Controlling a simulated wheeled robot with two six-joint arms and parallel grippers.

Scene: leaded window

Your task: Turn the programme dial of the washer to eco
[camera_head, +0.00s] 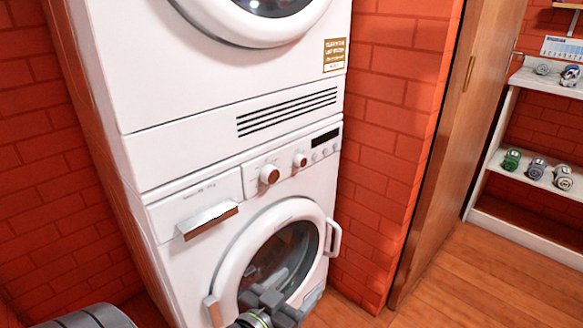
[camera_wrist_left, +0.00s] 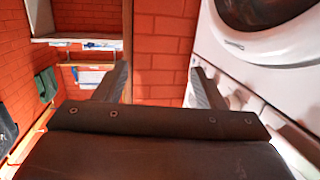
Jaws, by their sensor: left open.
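The white washer (camera_head: 180,258) stands below a white dryer (camera_head: 200,75) in the head view. Its control panel has a larger knob with a brown face (camera_head: 269,174) and a smaller similar knob (camera_head: 300,160) to the right. The markings around them are too small to read, so I cannot tell where eco is. My left gripper (camera_head: 268,304) is low in front of the washer's round door (camera_head: 238,262), below both knobs and apart from them. In the left wrist view its two fingers (camera_wrist_left: 158,88) are spread with nothing between them. My right gripper is not in view.
A drawer handle (camera_head: 207,220) juts out left of the knobs, and a door handle (camera_head: 334,238) at the right of the round door. A wooden door (camera_head: 440,150) and a white shelf (camera_head: 510,170) stand to the right. Wooden floor there is clear.

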